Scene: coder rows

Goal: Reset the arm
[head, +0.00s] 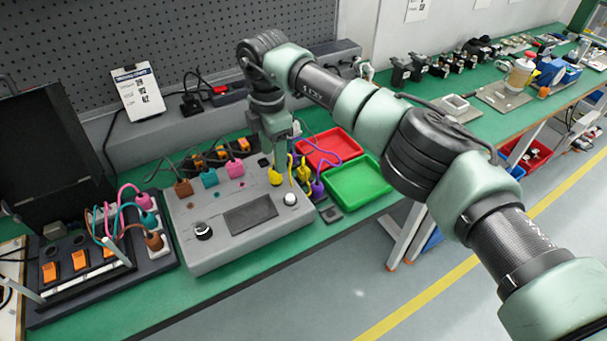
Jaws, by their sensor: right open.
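My right arm reaches in from the lower right, bends at the top and points down. I cannot tell whether the fingers touch the plug. My left gripper is not in view.
A red tray (328,147) and a green tray (357,185) lie empty right of the console. Yellow and purple cables run close beside my right gripper. A black unit (100,277) with orange switches stands left.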

